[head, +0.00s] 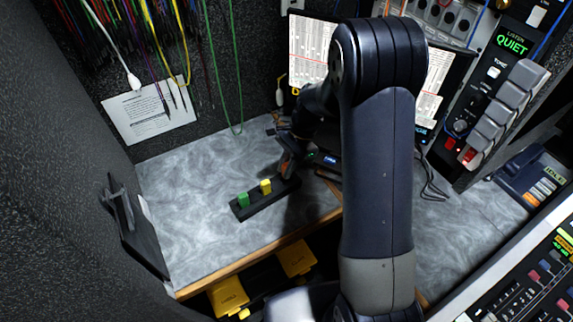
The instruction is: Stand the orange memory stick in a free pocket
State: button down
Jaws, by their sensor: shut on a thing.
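A black pocket block (254,207) lies on the grey worktop, running from lower left to upper right. A green stick (243,199) stands in its left part and a yellow stick (265,186) stands near its middle. My gripper (287,168) is at the block's right end, shut on the orange memory stick (284,169), of which only a small orange patch shows. The gripper and arm hide most of the stick and the block's right end. I cannot tell whether the stick's lower end is inside a pocket or just above it.
The marbled worktop (190,200) is clear left of the block, up to its wooden front edge. Dark items and cables lie right of the gripper, partly behind my arm. A screen (308,45) stands at the back. Coloured cables (235,100) hang at the back left.

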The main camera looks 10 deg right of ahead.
jog(key=shift+f+b, duration=0.55)
jog(key=shift+f, duration=0.55)
jog(key=c, duration=1.3)
grip_release()
jog(key=shift+r, duration=0.1)
jog(key=v, duration=1)
jog(key=shift+d+r+p, duration=0.25)
jog(key=shift+r+p, duration=0.05)
jog(key=shift+p, duration=0.05)
jog(key=shift+w+f, duration=0.1)
